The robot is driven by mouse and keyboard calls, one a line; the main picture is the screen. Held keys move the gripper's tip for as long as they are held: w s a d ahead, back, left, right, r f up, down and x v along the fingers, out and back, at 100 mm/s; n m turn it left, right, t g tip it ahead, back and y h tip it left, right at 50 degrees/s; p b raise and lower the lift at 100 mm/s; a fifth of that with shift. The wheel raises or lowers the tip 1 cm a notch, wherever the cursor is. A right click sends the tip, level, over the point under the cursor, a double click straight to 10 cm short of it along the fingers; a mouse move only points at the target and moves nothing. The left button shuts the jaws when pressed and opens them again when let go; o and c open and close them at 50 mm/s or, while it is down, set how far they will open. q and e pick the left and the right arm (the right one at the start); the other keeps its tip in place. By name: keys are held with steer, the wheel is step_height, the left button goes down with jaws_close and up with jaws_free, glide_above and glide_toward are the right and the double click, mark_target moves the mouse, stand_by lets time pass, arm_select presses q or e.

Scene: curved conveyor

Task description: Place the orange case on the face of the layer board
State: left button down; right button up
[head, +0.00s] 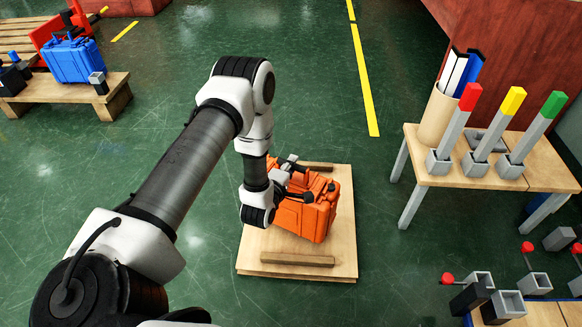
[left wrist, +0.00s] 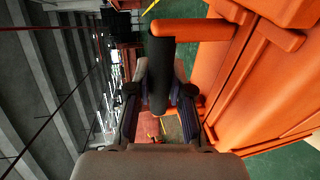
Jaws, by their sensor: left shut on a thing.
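The orange case (head: 309,217) stands upright over the layer board (head: 346,245), a pale wooden board on the floor with a wooden strip near its front and back edges. I cannot tell whether the case's bottom touches the board. My left gripper (head: 296,186) is shut on the case's handle, at the top of the case. In the left wrist view the fingers close around the black grip of the handle (left wrist: 160,70), with the orange case (left wrist: 262,80) filling the right side. My right gripper is not in view.
A table (head: 440,178) at the right holds coloured-tip posts and a binder holder. Grey blocks and red knobs are at the lower right. The green floor around the board is clear.

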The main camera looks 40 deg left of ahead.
arm_select(q)
steer(key=shift+w+f+b, duration=0.1)
steer(key=shift+f+b, duration=0.5)
steer(key=shift+f, duration=0.55)
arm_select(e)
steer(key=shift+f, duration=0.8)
arm_select(q)
steer(key=shift+f, duration=0.1)
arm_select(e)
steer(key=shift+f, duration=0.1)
arm_select(q)
steer(key=c, duration=1.1)
jaws_free()
steer(key=shift+o, duration=0.2)
